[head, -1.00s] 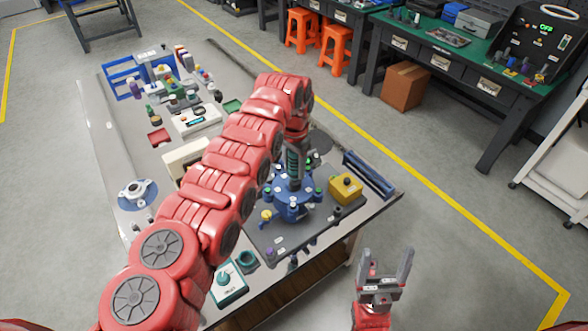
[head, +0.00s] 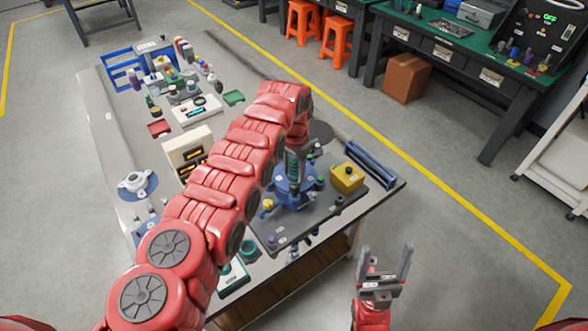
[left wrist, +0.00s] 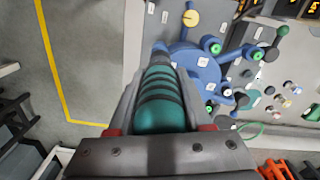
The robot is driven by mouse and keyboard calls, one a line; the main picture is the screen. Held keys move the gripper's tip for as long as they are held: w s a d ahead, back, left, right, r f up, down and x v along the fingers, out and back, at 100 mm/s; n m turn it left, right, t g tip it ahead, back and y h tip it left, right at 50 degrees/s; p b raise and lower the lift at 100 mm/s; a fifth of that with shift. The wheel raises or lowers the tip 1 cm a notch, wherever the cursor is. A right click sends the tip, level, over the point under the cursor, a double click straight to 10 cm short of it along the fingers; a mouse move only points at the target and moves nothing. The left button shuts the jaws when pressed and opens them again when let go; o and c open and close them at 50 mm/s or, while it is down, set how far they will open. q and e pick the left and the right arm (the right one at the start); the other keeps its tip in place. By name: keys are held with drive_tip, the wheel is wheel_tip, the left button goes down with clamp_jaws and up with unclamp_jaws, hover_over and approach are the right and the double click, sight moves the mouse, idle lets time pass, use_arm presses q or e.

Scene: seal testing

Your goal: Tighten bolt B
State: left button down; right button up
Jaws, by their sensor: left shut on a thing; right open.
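My left gripper (left wrist: 160,110) is shut on a teal, ribbed tool grip (left wrist: 160,98), which fills the space between its fingers in the left wrist view. The tool points down at the blue flange fixture (head: 296,190). The fixture has several bolt positions with green tops, and it also shows in the left wrist view (left wrist: 188,56). The tool's lower end is hidden, so I cannot tell which bolt it meets or whether it touches one. No bolt label B is readable. My right gripper (head: 386,268) is open and empty, off the table's front right side.
A yellow box with a black knob (head: 347,178) stands right of the fixture. A blue rail (head: 370,164) lies at the table's right edge. A teal device (head: 232,276) is near the front.

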sight(294, 164)
use_arm(q)
drive_tip(key=shift+s+r, duration=0.15)
drive_tip(key=shift+r, duration=0.1)
drive_tip(key=shift+f, duration=0.1)
drive_tip(key=shift+f+b, duration=1)
drive_tip(key=shift+f, duration=0.05)
idle(0.9)
drive_tip(key=shift+f, duration=0.1)
idle(0.5)
idle(0.4)
drive_tip(key=shift+a+r+p, duration=0.1)
drive_tip(key=shift+r+p, duration=0.55)
drive_tip(key=shift+r, duration=0.8)
drive_tip(key=shift+r+p, duration=0.3)
drive_tip(key=shift+r, duration=0.75)
